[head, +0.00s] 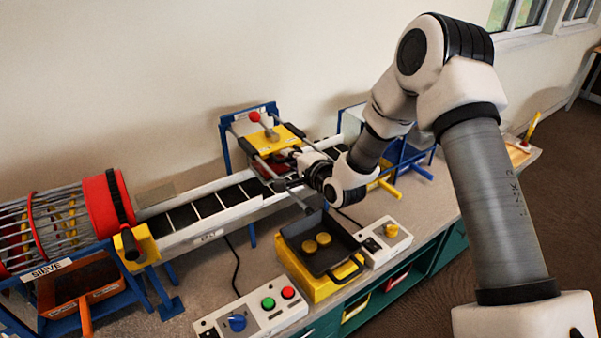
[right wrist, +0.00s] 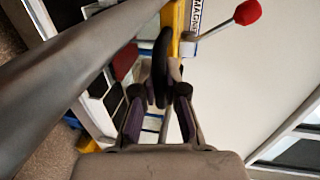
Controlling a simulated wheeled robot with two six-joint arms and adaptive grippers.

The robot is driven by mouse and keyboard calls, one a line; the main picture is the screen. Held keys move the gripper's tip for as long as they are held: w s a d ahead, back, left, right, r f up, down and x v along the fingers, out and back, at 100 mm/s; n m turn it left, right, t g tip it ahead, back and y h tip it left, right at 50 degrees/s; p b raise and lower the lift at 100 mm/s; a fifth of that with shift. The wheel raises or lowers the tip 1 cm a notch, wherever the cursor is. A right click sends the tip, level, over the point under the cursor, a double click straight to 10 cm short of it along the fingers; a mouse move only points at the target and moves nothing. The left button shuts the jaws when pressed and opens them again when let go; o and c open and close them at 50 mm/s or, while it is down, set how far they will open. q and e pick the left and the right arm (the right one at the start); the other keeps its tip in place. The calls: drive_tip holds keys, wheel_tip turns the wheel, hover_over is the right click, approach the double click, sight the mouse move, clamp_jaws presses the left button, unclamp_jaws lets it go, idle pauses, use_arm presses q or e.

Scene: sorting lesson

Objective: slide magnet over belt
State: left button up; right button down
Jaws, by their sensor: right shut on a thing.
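The magnet (head: 283,139) is a yellow carriage on grey rails of a blue frame above the belt, with a red-knobbed lever on top. Its label and yellow edge (right wrist: 172,18) show at the top of the right wrist view. The black belt (head: 205,205) with pale cross-lines runs below, from the sieve toward the frame. My right gripper (head: 290,153) is at the magnet's near side. In the right wrist view its fingers (right wrist: 161,88) are shut on the magnet's dark handle (right wrist: 161,60). My forearm partly hides the belt's far end. My left gripper is not in view.
A sieve drum (head: 105,203) with red rings stands at the left over a brown tray (head: 75,285). In front of the belt are a yellow-edged dark tray (head: 320,260) holding yellow discs, and button boxes (head: 255,312) (head: 385,242). Blue frames (head: 405,160) stand behind my right arm.

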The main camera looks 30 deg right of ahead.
drive_tip(key=c, duration=1.2)
unclamp_jaws()
drive_tip(key=shift+w+r, duration=0.1)
drive_tip(key=shift+w, duration=0.15)
drive_tip(key=v, duration=1.2)
drive_tip(key=shift+d, duration=0.1)
